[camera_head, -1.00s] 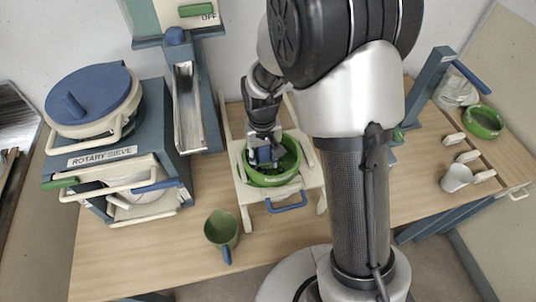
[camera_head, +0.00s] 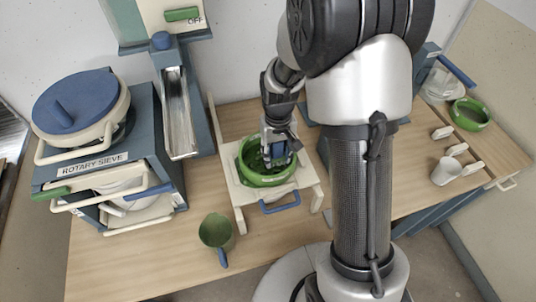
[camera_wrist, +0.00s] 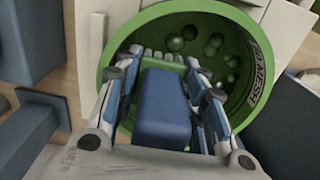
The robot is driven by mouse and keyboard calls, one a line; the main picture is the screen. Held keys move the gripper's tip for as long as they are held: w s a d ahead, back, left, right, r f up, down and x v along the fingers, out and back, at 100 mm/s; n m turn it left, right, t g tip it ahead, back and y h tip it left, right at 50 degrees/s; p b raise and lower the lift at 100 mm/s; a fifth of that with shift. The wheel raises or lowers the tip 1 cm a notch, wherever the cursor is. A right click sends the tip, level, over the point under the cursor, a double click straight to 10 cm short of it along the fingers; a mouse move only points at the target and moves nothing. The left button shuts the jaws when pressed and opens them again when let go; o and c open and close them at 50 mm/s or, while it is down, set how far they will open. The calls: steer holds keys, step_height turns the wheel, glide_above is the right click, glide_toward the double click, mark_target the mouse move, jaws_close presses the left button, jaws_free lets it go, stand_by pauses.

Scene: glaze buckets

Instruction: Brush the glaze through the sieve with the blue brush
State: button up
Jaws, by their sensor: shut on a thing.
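My gripper (camera_wrist: 167,70) is shut on the blue brush (camera_wrist: 162,108), whose blue handle lies between the two fingers in the wrist view. Pale bristle tufts show at the far end of the brush, inside the green sieve (camera_wrist: 257,82). The green sieve also shows in the head view (camera_head: 262,180), sitting in a cream frame (camera_head: 240,192) on the table. In the head view my gripper (camera_head: 277,153) reaches down into the bowl from above. Several round green lumps (camera_wrist: 214,40) lie on the sieve's floor. Whether the bristles touch the floor is hard to tell.
A green jug with a blue handle (camera_head: 217,233) stands front left of the sieve. The rotary sieve machine (camera_head: 90,165) with a blue lid stands at left. A green bowl (camera_head: 471,114) and a white cup (camera_head: 446,171) stand at right.

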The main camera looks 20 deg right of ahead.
mark_target(255, 164)
steer(key=shift+d, duration=0.3)
steer(key=shift+w+a, duration=0.2)
steer(key=shift+a, duration=1.55)
steer(key=shift+w+a, duration=0.15)
steer(key=shift+a, duration=1.6)
steer(key=shift+d+p, duration=0.3)
steer(key=shift+d, duration=1.5)
